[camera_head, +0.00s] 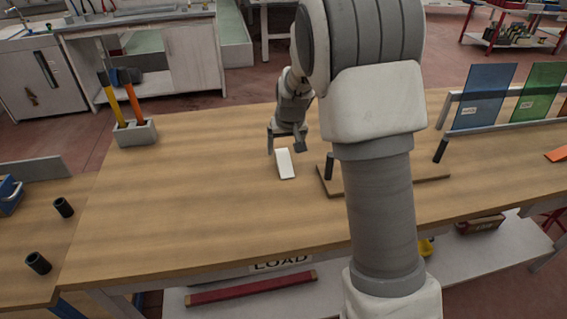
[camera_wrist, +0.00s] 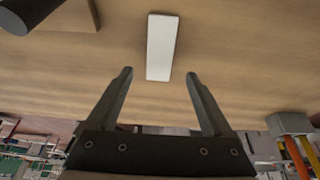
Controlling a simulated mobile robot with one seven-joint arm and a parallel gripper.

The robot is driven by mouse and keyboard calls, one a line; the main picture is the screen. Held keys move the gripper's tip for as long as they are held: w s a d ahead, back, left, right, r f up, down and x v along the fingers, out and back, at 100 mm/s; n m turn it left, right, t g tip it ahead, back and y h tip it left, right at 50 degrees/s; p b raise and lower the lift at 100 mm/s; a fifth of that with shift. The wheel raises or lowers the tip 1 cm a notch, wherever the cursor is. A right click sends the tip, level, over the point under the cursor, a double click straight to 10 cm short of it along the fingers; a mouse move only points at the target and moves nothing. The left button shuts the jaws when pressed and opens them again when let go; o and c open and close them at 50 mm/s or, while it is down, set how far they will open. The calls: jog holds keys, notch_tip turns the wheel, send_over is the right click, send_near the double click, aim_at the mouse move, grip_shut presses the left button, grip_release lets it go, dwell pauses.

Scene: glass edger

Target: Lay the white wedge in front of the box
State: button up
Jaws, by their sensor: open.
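The white wedge (camera_head: 285,164) lies on the wooden table (camera_head: 215,190) just in front of my gripper (camera_head: 285,148) in the head view. In the wrist view the wedge (camera_wrist: 162,46) shows as a long white strip beyond the fingertips, roughly centred between them. My gripper (camera_wrist: 160,75) is open and empty, with its two dark fingers on either side of a clear gap.
A wooden board with dark posts (camera_head: 432,189) lies right of the wedge, partly behind my arm. Coloured glass panes (camera_head: 485,96) stand in a rack at right.

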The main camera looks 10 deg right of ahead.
aim_at(284, 158)
jog(key=x, duration=0.5)
jog(key=shift+f+b, duration=0.2)
jog(key=shift+b, duration=0.2)
grip_shut()
notch_tip(284, 158, up, 10)
jog(key=p, duration=0.2)
jog(key=s+f+p, duration=0.1)
jog(key=s+f, duration=0.1)
jog(key=s, duration=0.3)
jog(key=s+f+p, duration=0.2)
jog(key=s, duration=0.4)
jog(key=s+f+p, duration=0.2)
jog(key=s+f, duration=0.1)
jog(key=s, duration=0.3)
